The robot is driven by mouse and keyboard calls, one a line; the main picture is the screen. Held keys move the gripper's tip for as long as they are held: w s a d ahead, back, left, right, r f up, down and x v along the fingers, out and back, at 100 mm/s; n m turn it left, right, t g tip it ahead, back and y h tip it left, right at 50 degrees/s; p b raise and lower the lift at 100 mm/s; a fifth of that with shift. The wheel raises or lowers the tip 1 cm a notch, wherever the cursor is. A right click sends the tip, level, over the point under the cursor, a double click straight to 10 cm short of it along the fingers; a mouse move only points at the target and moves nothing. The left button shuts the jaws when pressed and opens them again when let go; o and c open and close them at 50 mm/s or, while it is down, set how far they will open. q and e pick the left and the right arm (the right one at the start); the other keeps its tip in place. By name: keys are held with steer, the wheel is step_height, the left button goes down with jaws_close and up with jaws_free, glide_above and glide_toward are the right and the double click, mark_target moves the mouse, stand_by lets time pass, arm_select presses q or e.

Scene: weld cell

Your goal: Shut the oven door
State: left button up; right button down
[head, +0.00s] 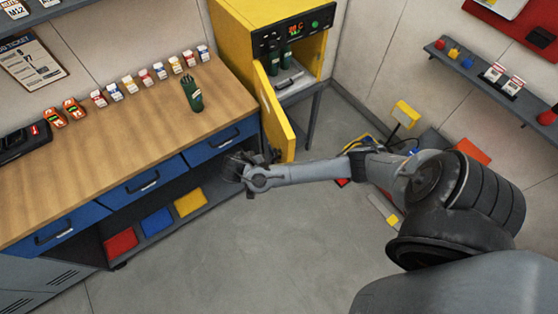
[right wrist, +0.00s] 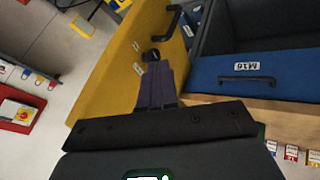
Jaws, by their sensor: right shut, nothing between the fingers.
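The yellow oven (head: 230,20) stands at the back of the cell with its front open. Its yellow door (head: 275,108) is swung out toward the bench. Two dark green canisters (head: 286,55) are inside the oven. My right gripper (head: 240,172) is shut and empty, low on the bench side of the door, near its lower edge. In the right wrist view, the closed fingers (right wrist: 152,58) overlap the yellow door panel (right wrist: 118,62); I cannot tell whether they touch it. A black handle (right wrist: 172,22) shows beside the panel. My left gripper is out of view.
The wooden bench (head: 130,125) with blue drawers (head: 220,143) lies left of the door; a drawer front labelled M16 (right wrist: 240,68) is close in the right wrist view. A green canister (head: 192,94) stands on the bench. Open floor (head: 250,250) lies in front.

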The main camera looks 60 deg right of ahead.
steer(key=s+d+f+p, duration=0.1)
steer(key=s+d+f, duration=0.2)
steer(key=d+f, duration=0.3)
steer(key=shift+d, duration=0.75)
steer(key=shift+s, duration=0.15)
